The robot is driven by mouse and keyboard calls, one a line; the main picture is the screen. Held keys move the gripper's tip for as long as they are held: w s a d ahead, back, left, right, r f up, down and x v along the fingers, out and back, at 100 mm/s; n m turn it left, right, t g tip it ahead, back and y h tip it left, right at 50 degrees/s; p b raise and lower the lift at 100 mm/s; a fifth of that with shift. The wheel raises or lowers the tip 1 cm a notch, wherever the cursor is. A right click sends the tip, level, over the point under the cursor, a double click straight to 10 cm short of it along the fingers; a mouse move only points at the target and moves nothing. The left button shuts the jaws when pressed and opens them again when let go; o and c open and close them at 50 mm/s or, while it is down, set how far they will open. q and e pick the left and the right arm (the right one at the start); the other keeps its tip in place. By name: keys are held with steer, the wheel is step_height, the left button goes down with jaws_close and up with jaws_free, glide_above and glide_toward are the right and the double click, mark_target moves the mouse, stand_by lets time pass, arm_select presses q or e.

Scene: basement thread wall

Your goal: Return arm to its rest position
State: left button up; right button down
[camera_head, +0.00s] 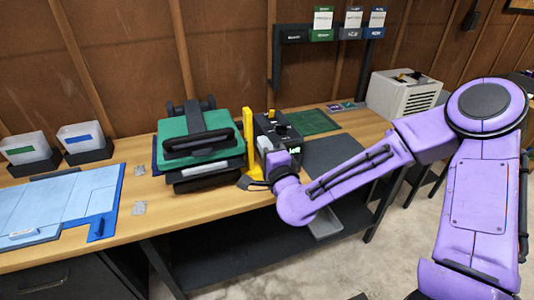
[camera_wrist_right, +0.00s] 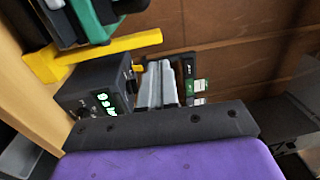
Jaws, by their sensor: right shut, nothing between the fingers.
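My right arm, purple with black joints, comes in from the right in the head view and reaches left across the bench's front edge. My right gripper (camera_head: 252,181) is small and dark there, beside the base of a yellow upright post (camera_head: 249,135) and in front of a black device (camera_head: 275,130). It is shut and empty; whether it touches anything I cannot tell. In the wrist view the black device (camera_wrist_right: 95,92) shows green lit digits, and the yellow post (camera_wrist_right: 110,46) lies across the upper left. My left gripper is not in view.
A green and black press-like machine (camera_head: 200,135) stands left of the gripper. Blue panels (camera_head: 60,205) and two bins lie further left on the wooden bench (camera_head: 160,215). A beige box (camera_head: 403,95) stands at the back right. Concrete floor (camera_head: 330,265) is open in front.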

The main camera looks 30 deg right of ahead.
steer(key=shift+s+r, duration=0.1)
steer(key=shift+s, duration=0.65)
steer(key=shift+w, duration=0.1)
steer(key=s+f+n+g+y, duration=0.1)
steer(key=s+f+n+g, duration=0.45)
steer(key=f, duration=0.75)
steer(key=s+f+n+g, duration=0.4)
steer(key=s+f, duration=0.3)
steer(key=f, duration=0.7)
steer(key=s+d+f+n+g, duration=0.1)
steer(key=s+f+n+g, duration=0.1)
steer(key=s+f, duration=0.4)
steer(key=s+d+f+n+g+h, duration=0.1)
steer(key=s+f+g, duration=0.3)
steer(key=s, duration=0.9)
step_height(320, 180, down, 2)
steer(key=shift+s+d+n, duration=0.15)
steer(key=shift+s+n, duration=0.1)
steer(key=shift+n, duration=0.1)
